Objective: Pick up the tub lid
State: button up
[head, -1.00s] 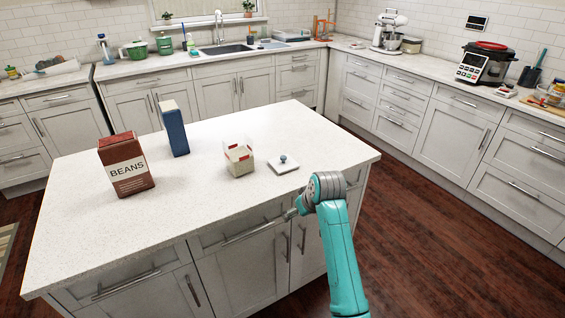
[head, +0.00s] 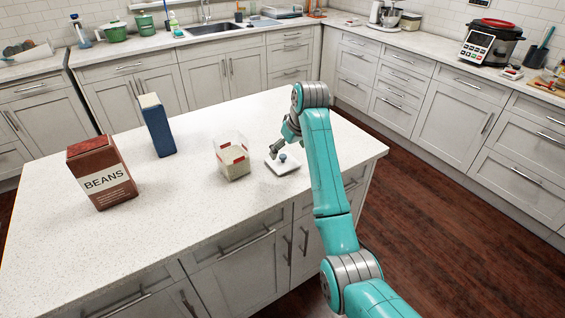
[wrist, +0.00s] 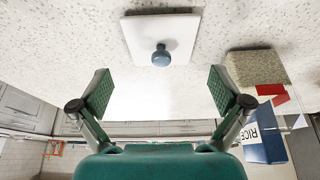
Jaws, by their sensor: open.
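The tub lid (head: 283,164) is a white square plate with a round blue-grey knob, lying flat on the island counter. In the wrist view the lid (wrist: 180,40) lies ahead, beyond the fingertips, with its knob roughly between the two fingers. My gripper (wrist: 160,92) is open and empty, with green pads apart and not touching the lid. In the head view my gripper (head: 282,146) is just above and behind the lid, partly hidden by my arm. The open clear tub (head: 233,158) with red marks and pale contents stands just left of the lid.
A brown BEANS box (head: 101,173) and a blue box (head: 157,125) stand farther left on the island counter (head: 190,220). The wrist view shows RICE lettering on the blue box (wrist: 266,140). The counter's right edge is close to the lid; its front left is clear.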

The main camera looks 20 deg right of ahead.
aim_at(284, 157)
jog(key=shift+x, duration=3)
jog(key=shift+w+a+r, duration=0.1)
jog(key=shift+w, duration=0.05)
jog(key=c, duration=0.7)
jog(key=shift+c, duration=0.2)
notch_tip(284, 157, up, 10)
jog(key=shift+a+f, duration=0.1)
jog(key=shift+a, duration=0.1)
jog(key=a+r, duration=0.4)
jog(key=a, duration=0.3)
jog(key=w+a+r, duration=0.1)
jog(key=a+r, duration=0.4)
jog(key=a, duration=0.3)
jog(key=shift+n, duration=0.4)
